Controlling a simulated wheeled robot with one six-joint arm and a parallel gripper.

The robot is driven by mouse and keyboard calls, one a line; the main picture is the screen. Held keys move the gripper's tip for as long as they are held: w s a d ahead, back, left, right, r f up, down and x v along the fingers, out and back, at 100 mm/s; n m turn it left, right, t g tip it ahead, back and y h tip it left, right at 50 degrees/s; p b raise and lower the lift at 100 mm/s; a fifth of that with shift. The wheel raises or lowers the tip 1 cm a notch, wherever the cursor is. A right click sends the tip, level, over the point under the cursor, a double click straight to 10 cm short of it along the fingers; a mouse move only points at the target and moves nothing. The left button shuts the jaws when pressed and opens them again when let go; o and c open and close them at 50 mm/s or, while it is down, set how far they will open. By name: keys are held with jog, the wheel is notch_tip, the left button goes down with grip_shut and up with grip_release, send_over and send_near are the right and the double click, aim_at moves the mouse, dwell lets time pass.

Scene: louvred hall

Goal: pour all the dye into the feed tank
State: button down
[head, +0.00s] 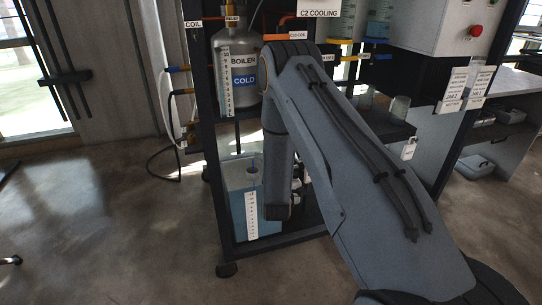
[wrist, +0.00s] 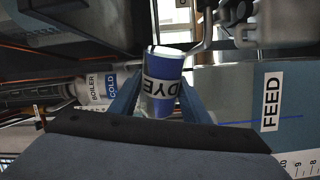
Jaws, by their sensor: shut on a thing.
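In the wrist view the dye container (wrist: 165,68), a small blue and white cylinder with a DYE label, sits between the two blue fingers of my gripper (wrist: 160,97). The gripper is shut on it. The feed tank (wrist: 228,92), a pale wall with a FEED label and a scale, is close by on the right; the container appears beside it. A blue line crosses the tank wall. In the head view a clear tank (head: 237,208) with a scale and bluish liquid stands low in the rack; no name is readable there. My arm hides my gripper and the container there.
A steel boiler (head: 243,60) marked BOILER and COLD stands on the shelf above the clear tank. Dark rack posts, hoses and valves crowd the space around my arm. A clear beaker (head: 399,108) stands on the right shelf. The floor at left is open.

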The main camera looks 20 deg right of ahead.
jog(key=shift+f+n, duration=0.15)
jog(key=shift+n, duration=0.35)
dwell(1.2)
jog(key=shift+f, duration=0.1)
jog(key=shift+n, duration=0.3)
jog(key=shift+n+p, duration=0.3)
jog(key=shift+p, duration=0.1)
jog(key=shift+a+r, duration=0.1)
jog(key=shift+r, duration=0.2)
dwell(0.9)
jog(key=shift+r+n+p, duration=0.2)
jog(key=shift+n+p, duration=0.2)
jog(key=shift+w+a+r+n, duration=0.1)
jog(key=shift+r+n, duration=0.05)
jog(key=shift+n, duration=0.15)
